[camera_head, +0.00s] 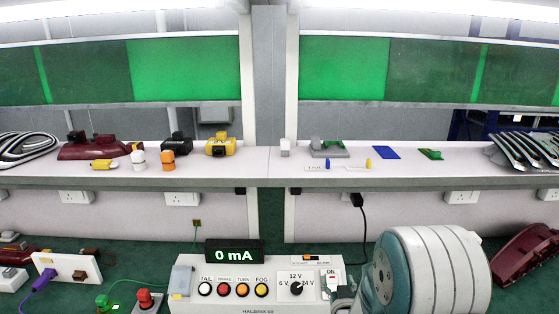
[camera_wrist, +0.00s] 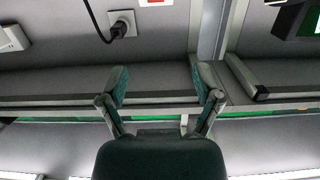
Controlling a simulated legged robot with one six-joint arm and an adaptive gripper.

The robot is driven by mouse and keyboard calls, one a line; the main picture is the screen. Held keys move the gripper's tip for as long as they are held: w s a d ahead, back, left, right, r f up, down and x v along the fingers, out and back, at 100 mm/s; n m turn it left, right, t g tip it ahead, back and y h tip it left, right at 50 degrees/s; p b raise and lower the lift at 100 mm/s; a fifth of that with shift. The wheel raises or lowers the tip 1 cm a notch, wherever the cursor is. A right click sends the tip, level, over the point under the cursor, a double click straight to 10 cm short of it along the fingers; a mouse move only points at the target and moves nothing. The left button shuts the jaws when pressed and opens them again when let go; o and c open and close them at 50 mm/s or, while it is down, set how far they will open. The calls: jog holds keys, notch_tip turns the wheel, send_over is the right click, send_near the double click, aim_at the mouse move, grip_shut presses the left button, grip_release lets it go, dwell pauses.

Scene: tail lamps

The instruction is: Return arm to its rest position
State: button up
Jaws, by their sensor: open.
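My gripper (camera_wrist: 161,84) shows in the wrist view with its two teal-padded fingers spread apart and nothing between them. Behind the fingers runs the grey shelf edge (camera_wrist: 50,103); I cannot tell how far off it is. In the head view, a white and teal link of my arm (camera_head: 435,270) fills the lower right, and my gripper is not visible there. The test box (camera_head: 255,290) stands on the bench left of the arm link, with a display (camera_head: 234,252) reading 0 mA.
A shelf (camera_head: 290,182) carries dark red (camera_head: 100,150), yellow (camera_head: 220,147) and orange (camera_head: 168,160) parts. A black plug (camera_head: 356,199) sits in a wall socket, its cable hanging near my arm. A dark red lamp housing (camera_head: 524,255) lies at right. A white fixture (camera_head: 68,268) stands at left.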

notch_tip(320, 180, up, 6)
jog(key=s+g, duration=0.3)
jog(key=s+r+g, duration=0.2)
jog(key=s+r, duration=0.1)
jog(key=s, duration=0.6)
jog(key=s+r+g, duration=0.3)
jog(key=s, duration=0.6)
jog(key=s+r+g, duration=0.3)
jog(key=s+r, duration=0.1)
jog(key=s, duration=0.5)
jog(key=shift+s, duration=0.4)
